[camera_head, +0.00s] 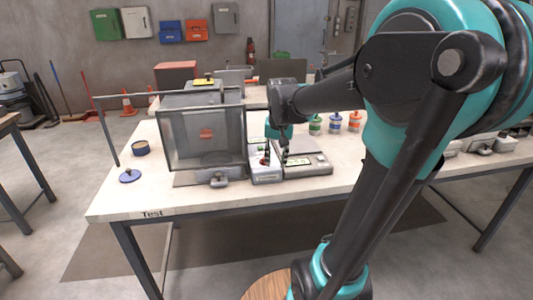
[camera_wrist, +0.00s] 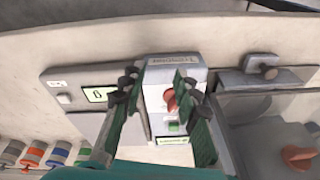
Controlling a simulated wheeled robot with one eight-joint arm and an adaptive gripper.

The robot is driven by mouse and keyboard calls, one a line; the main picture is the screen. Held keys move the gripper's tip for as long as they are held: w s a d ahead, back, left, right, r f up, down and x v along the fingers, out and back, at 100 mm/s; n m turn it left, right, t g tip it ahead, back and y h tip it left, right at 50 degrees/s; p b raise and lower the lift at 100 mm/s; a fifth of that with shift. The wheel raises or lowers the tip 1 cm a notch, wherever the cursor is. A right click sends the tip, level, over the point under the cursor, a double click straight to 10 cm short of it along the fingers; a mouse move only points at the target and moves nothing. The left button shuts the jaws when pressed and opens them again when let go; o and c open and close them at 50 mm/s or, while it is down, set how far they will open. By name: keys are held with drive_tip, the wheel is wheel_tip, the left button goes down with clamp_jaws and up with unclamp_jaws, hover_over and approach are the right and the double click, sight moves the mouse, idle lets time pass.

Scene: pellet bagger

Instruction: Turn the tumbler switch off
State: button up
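The tumbler switch box (camera_head: 265,176) is a small light box on the table, right of the clear-walled cabinet. In the wrist view the box (camera_wrist: 158,74) carries an upside-down label that seems to read Tumbler. Its red switch (camera_wrist: 170,100) shows between my fingers, with a small green part (camera_wrist: 173,127) close by. My gripper (camera_wrist: 158,84) is open, with one dark finger on each side of the switch. No contact with the switch is clear. In the head view my gripper (camera_head: 275,148) hangs above the box and partly hides it.
The clear cabinet (camera_head: 180,152) with a red handle stands to the left. A flat scale-like unit (camera_head: 310,168) lies close on the right. Several coloured jars (camera_head: 335,123) stand behind it. A blue lid (camera_head: 130,176) lies at the table's left end.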

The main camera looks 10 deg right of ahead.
drive_tip(key=w+a+r+m+g, duration=0.1)
drive_tip(key=w+r, duration=0.3)
drive_tip(key=r, duration=0.3)
drive_tip(key=w+a+r+m+g, duration=0.15)
drive_tip(key=w+r, duration=0.25)
drive_tip(key=r, duration=0.4)
drive_tip(key=shift+t, duration=0.25)
wheel_tip(320, 180, down, 17)
drive_tip(key=shift+w+d+f, duration=0.1)
drive_tip(key=shift+w+f, duration=0.05)
clamp_jaws()
